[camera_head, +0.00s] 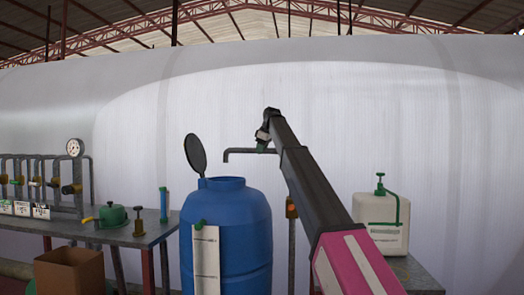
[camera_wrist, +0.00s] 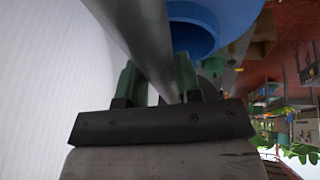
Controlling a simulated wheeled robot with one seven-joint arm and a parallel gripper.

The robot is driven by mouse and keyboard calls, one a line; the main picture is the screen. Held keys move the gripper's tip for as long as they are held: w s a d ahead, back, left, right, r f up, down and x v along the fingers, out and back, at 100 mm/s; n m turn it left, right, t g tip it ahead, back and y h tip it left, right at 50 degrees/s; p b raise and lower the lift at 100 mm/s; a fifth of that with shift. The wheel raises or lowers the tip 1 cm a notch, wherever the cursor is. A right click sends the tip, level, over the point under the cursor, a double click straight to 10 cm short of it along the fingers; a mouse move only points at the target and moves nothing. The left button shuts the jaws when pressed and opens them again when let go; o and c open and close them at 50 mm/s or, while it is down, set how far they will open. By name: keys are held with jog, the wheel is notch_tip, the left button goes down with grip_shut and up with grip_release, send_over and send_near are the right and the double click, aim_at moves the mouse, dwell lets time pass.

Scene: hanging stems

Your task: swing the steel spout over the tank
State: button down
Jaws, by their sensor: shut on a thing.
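The steel spout (camera_head: 240,150) is a thin grey pipe with a bent-down end, and its end lies above the mouth of the blue tank (camera_head: 232,240) in the head view. Depth between the two is hard to tell there. My gripper (camera_head: 262,147) is at the right part of the spout. In the wrist view, the green fingers of my gripper (camera_wrist: 157,78) are on either side of the spout (camera_wrist: 140,30), shut on it. The blue tank (camera_wrist: 205,38) shows beyond the pipe. The tank's dark round lid (camera_head: 195,155) stands open at its left.
At the left, a bench (camera_head: 150,233) carries a green-topped item (camera_head: 112,215), a blue cylinder (camera_head: 163,205) and pipes with a gauge (camera_head: 74,148). A cardboard box (camera_head: 70,271) stands below. A white canister (camera_head: 382,222) stands at the right.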

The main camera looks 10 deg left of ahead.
jog(key=shift+s, duration=0.15)
jog(key=c, duration=0.8)
grip_release()
jog(key=v, duration=1)
jog(key=shift+r, duration=0.35)
jog(key=shift+s+d, duration=0.15)
